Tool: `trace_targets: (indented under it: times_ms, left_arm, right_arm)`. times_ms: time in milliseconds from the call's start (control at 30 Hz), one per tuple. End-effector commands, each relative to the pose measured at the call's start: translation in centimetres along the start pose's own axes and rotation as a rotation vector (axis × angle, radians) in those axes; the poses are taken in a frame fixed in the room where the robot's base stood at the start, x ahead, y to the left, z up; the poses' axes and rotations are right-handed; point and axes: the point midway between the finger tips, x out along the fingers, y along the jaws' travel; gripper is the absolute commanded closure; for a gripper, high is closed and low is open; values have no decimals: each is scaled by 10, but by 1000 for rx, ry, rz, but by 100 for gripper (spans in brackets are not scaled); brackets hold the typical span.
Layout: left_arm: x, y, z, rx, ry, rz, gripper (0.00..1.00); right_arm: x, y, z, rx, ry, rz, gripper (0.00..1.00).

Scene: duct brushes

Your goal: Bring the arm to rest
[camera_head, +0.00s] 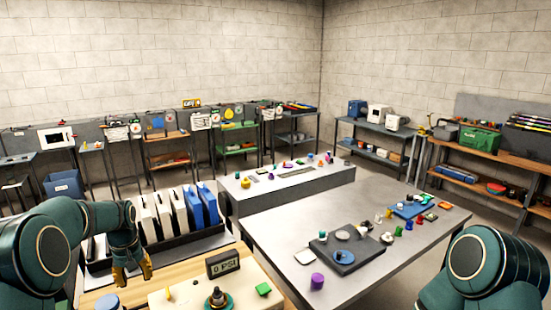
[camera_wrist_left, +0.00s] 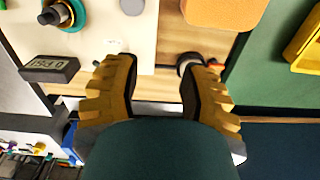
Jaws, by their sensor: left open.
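My left gripper (camera_head: 133,272) hangs over the wooden bench (camera_head: 113,283) at the lower left of the head view, beside the cream board (camera_head: 190,293). In the left wrist view my left gripper (camera_wrist_left: 160,80) has its two yellow-and-black fingers wide apart, with nothing held between them. A small dark round item (camera_wrist_left: 190,63) shows near one finger, on or above the wood; I cannot tell whether they touch. My right arm (camera_head: 482,265) shows at the lower right of the head view, but its gripper is out of view.
A rack of white and blue panels (camera_head: 205,203) stands just behind my left gripper. A grey table (camera_head: 280,228) with small parts lies to the right.

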Motion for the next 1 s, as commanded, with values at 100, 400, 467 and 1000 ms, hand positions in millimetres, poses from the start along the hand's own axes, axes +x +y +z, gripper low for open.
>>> trace_targets:
  times_ms: [100,400,467,1000]
  left_arm:
    - [28,12,10,27,-8,19,58]
    - [151,68,77,148,-6,137,58]
    - [180,81,101,174,-7,168,58]
    - [317,126,348,319,24,363,58]
  right_arm:
    - [6,2,2,-1,-3,0,100]
    - [33,12,9,-5,-14,1,100]
    - [40,14,12,-6,-18,2,100]
    - [95,34,30,-14,-46,5,100]
